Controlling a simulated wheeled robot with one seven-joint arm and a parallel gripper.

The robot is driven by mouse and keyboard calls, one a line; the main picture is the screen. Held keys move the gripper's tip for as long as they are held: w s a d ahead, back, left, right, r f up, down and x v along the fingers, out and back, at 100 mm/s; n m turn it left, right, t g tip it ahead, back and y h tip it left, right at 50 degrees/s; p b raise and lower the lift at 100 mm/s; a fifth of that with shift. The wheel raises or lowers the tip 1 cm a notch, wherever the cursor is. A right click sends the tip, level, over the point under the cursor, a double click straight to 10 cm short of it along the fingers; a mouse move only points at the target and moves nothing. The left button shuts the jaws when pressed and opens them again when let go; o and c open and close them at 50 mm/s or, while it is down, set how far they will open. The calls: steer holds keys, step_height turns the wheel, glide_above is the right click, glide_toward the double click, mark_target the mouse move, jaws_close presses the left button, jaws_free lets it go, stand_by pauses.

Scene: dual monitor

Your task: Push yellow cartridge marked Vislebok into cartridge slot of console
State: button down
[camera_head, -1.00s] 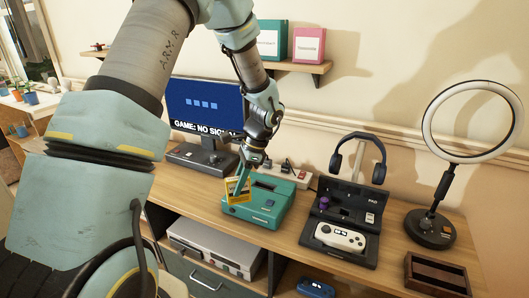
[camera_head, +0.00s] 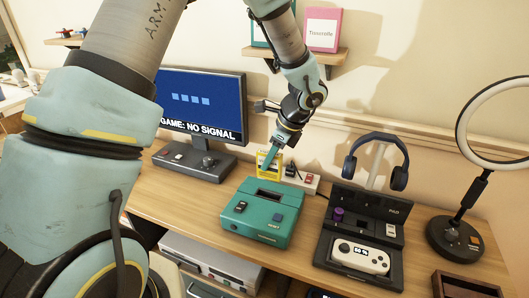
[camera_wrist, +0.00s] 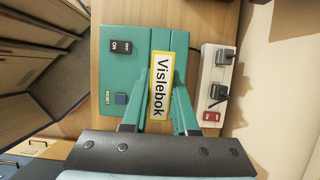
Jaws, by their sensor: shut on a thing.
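The yellow cartridge (camera_head: 263,172) is in the jaws of my gripper (camera_head: 275,155). In the wrist view its white label reads Vislebok (camera_wrist: 160,82), and the teal fingers (camera_wrist: 157,108) are shut on it from both sides. The teal console (camera_head: 255,222) lies on the desk, with its dark cartridge slot (camera_head: 270,195) on top. In the head view the cartridge appears upright, just behind the slot and apart from it. The wrist view shows the cartridge over the console's (camera_wrist: 114,70) rear part, covering the slot. Its exact height above the console is unclear.
A power strip (camera_head: 302,180) with plugs lies behind the console. A monitor (camera_head: 203,100) and a dark joystick unit (camera_head: 193,160) stand to the left. A black dock with a white controller (camera_head: 362,257) and headphones (camera_head: 376,157) are on the right.

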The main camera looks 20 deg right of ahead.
mark_target(281, 164)
steer(key=shift+r, duration=0.1)
stand_by(0.3)
steer(key=shift+f+b, duration=1.95)
steer(key=shift+f, duration=1.05)
steer(key=shift+f+b, duration=0.85)
steer(key=shift+f, duration=0.95)
steer(key=c, duration=0.6)
jaws_free()
steer(key=b+v, duration=0.1)
steer(key=v, duration=1)
steer(key=shift+f, duration=0.1)
